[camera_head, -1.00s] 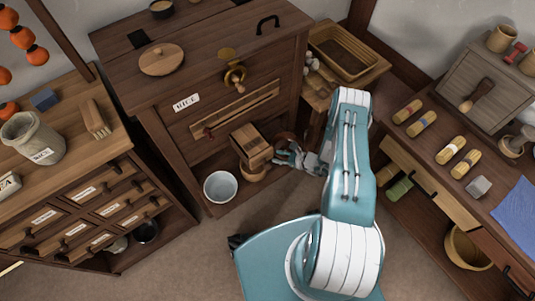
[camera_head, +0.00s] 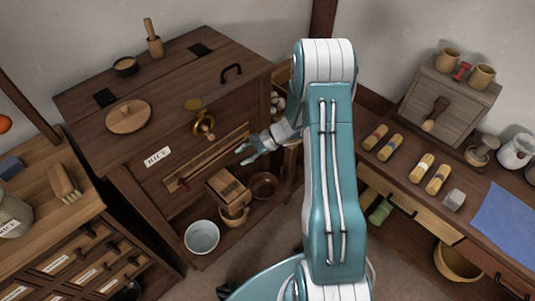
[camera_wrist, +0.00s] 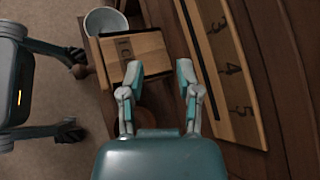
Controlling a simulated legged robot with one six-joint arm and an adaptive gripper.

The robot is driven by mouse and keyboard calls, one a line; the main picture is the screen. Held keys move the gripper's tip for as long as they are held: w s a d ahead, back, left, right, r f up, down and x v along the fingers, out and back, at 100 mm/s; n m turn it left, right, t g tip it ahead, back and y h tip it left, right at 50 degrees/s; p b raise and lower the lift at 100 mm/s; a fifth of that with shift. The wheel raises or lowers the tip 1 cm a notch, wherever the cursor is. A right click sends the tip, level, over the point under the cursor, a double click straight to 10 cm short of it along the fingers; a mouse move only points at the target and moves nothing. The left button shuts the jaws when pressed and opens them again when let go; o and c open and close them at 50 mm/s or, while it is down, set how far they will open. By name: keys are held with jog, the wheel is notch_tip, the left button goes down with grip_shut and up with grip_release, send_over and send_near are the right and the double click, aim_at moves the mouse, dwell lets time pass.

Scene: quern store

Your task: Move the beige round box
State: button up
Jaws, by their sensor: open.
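A beige-brown round container (camera_head: 235,216) stands on the low shelf of the large wooden cabinet, partly hidden by a square wooden box (camera_head: 229,188). I cannot be sure that it is the beige round box. My gripper (camera_head: 244,154) is open and empty, above and right of the square box, close to the cabinet's front. In the wrist view, the open fingers (camera_wrist: 160,69) point toward the lettered square box (camera_wrist: 133,55). The left fingertip overlaps its edge in the picture; I cannot tell the gap between them.
A brown bowl (camera_head: 265,185) and a grey-white bucket (camera_head: 202,237) flank the boxes on the shelf. A numbered wooden strip (camera_wrist: 228,75) runs along the cabinet front beside the gripper. A round wooden lid (camera_head: 128,117) lies on the cabinet top. A workbench stands at right.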

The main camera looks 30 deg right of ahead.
jog(key=s+a+r+n+g+h, duration=0.15)
jog(key=s+r+n, duration=0.25)
jog(key=r, duration=0.5)
jog(key=s+a+r+n+g+h, duration=0.1)
jog(key=s+a+r+n+h, duration=0.3)
jog(key=r, duration=0.6)
jog(key=s+d+r+n+t+h, duration=0.1)
jog(key=s+r+n+t+h, duration=0.1)
jog(key=s+r, duration=0.3)
jog(key=s+d+r+n+t+h, duration=0.1)
jog(key=s+r+n+t+h, duration=0.2)
jog(key=s, duration=0.8)
notch_tip(320, 180, up, 3)
jog(key=shift+r+n, duration=0.2)
jog(key=shift+n, duration=0.9)
